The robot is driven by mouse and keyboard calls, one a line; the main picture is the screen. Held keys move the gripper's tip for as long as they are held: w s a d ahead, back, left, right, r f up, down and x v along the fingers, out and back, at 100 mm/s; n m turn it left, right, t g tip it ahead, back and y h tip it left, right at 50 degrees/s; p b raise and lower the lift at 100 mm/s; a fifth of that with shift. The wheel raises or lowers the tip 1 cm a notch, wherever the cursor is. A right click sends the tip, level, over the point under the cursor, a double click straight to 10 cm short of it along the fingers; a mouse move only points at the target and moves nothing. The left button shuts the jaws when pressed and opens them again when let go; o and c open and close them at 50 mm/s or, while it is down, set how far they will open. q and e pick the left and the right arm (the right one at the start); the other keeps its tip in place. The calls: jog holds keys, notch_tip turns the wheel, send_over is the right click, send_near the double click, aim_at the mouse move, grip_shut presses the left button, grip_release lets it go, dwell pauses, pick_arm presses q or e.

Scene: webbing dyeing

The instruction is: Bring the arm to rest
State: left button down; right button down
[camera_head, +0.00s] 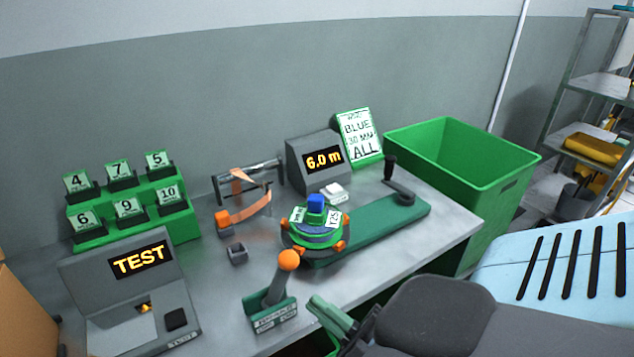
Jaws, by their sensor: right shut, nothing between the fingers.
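My right gripper (335,318) shows at the bottom centre, at the front edge of the grey table (380,287). Its fingers are shut with nothing between them. The dark grey arm link behind it hides part of the gripper and of the table edge. The gripper is just right of a small green-based lever (277,285) with an orange knob, apart from it as far as I can tell. My left gripper is not in view.
A green winding device (375,230) with a blue-topped reel (315,222) stands behind the gripper. A display reading 6.0 m (302,177) stands at the back, a TEST unit (95,285) and green tag rack (185,222) at left. A green bin (505,190) stands right.

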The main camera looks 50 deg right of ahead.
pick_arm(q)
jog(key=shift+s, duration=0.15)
